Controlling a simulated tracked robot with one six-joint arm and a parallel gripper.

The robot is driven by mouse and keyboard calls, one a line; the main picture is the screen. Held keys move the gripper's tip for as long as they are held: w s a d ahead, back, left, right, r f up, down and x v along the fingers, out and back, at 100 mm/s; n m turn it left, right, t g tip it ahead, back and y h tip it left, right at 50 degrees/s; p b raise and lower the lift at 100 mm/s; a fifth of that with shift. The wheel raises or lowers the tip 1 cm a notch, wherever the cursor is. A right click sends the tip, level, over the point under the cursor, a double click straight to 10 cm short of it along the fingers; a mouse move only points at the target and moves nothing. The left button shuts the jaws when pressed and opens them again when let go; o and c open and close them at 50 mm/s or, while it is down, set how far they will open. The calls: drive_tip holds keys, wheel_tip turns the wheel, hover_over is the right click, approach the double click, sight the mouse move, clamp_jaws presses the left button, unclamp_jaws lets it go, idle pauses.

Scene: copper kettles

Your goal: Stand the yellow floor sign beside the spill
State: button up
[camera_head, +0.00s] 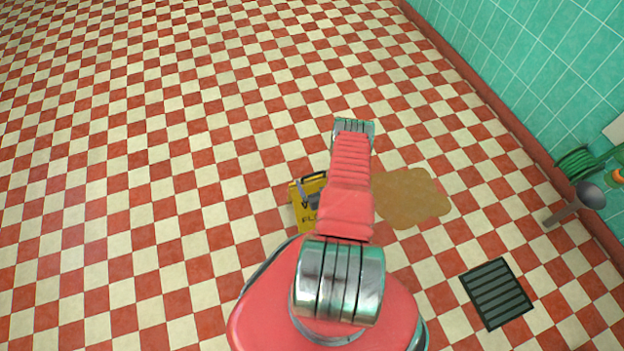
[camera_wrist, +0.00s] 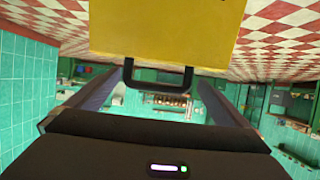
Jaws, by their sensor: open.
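The yellow floor sign (camera_head: 307,216) stands on the checkered floor just left of the brown spill (camera_head: 412,198), with a small gap between them. My arm hides the sign's right part. In the wrist view the sign's plain yellow panel (camera_wrist: 165,30) fills the top middle, and its black handle (camera_wrist: 158,82) lies between my two fingers. My gripper (camera_wrist: 160,90) is open, with a finger on each side of the handle and clear space around it. In the head view my arm mostly hides the gripper; one grey finger shows against the sign.
A dark floor drain grate (camera_head: 497,293) lies at the lower right. A green hose (camera_head: 577,163) and a grey ladle-like tool (camera_head: 588,196) are by the teal tiled wall at right. The floor to the left and back is clear.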

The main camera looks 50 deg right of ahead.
drive_tip(key=v, duration=0.9)
drive_tip(key=shift+s, duration=0.1)
idle(0.4)
drive_tip(key=shift+d+r, duration=0.1)
